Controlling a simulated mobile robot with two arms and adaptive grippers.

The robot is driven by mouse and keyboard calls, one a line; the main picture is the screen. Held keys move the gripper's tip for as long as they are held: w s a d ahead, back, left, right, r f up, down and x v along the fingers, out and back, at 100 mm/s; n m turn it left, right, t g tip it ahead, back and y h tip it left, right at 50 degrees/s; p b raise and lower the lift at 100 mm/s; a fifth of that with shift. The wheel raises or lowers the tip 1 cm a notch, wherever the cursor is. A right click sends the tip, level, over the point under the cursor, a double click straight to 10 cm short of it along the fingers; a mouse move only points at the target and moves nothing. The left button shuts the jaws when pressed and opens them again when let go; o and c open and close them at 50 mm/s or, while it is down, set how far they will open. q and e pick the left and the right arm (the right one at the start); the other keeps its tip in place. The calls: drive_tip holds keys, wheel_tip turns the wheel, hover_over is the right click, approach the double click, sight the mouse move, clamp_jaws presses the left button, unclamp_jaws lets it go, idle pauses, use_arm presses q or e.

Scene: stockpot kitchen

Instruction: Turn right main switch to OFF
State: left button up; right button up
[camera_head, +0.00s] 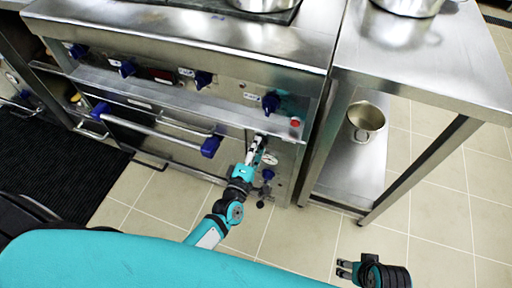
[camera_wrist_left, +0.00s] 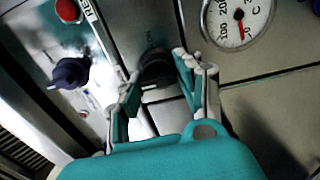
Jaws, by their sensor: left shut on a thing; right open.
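The right main switch is a dark knob on the stove's lower front panel, seen in the left wrist view (camera_wrist_left: 156,68) beside the dial gauge. Faint lettering that looks like "ON" shows just above it. My left gripper (camera_head: 257,145) is at this panel; in the left wrist view its fingers (camera_wrist_left: 157,72) stand on either side of the knob, shut on it. In the head view the gripper hides the switch. My right gripper (camera_head: 343,268) is open and empty over the tiled floor at lower right.
A white dial gauge (camera_head: 270,159) sits just right of my left gripper. A red button (camera_head: 295,122) and a blue knob (camera_head: 271,102) are above. The oven handle (camera_head: 150,127) is to the left. A steel table (camera_head: 430,65) with a pot (camera_head: 366,118) on its shelf stands right.

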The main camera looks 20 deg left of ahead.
idle(0.3)
use_arm(q)
drive_tip(key=o, duration=1.1)
drive_tip(key=shift+s, duration=0.1)
drive_tip(key=s, duration=1.1)
drive_tip(key=shift+s+a, duration=0.25)
drive_tip(key=shift+s, duration=0.15)
